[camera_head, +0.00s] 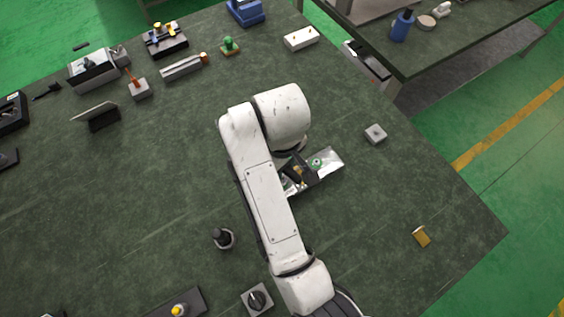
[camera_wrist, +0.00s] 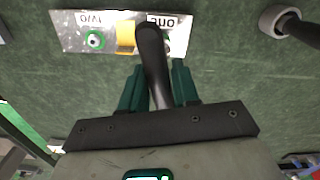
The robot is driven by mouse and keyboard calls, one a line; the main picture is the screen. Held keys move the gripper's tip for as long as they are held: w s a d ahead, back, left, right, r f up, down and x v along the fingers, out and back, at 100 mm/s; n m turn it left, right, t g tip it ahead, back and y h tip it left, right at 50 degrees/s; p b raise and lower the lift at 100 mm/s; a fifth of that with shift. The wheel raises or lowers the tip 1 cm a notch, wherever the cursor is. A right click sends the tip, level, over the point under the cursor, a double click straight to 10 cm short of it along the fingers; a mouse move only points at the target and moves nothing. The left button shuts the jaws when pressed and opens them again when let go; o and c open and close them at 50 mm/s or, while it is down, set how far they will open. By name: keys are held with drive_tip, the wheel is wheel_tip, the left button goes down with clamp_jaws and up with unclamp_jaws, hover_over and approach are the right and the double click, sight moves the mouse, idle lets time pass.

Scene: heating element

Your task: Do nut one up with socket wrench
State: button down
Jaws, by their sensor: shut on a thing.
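A silver plate (camera_wrist: 70,36) lies on the table with upside-down labels "two" and "one". A white part with a green ring (camera_wrist: 95,40) stands by the "two" label, and a yellow block (camera_wrist: 125,37) is mid-plate. My gripper (camera_wrist: 158,82) is shut on the black socket wrench (camera_wrist: 151,48), whose far end reaches over the plate by the "one" label (camera_wrist: 162,20). The wrench hides nut one, so I cannot tell whether the socket is seated on it. In the head view, my arm partly covers the plate (camera_head: 333,159).
A black-topped part in a round grey holder (camera_head: 222,239) and a grey block with a black knob (camera_head: 257,299) stand left of my arm. Several fixtures line the far edge; the table's left middle is clear.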

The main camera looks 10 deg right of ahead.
drive_tip(key=shift+n, duration=0.6)
drive_tip(key=shift+n, duration=2)
drive_tip(key=shift+f+b, duration=0.5)
drive_tip(key=shift+f, duration=0.55)
drive_tip(key=m, duration=0.3)
drive_tip(key=shift+m, duration=0.5)
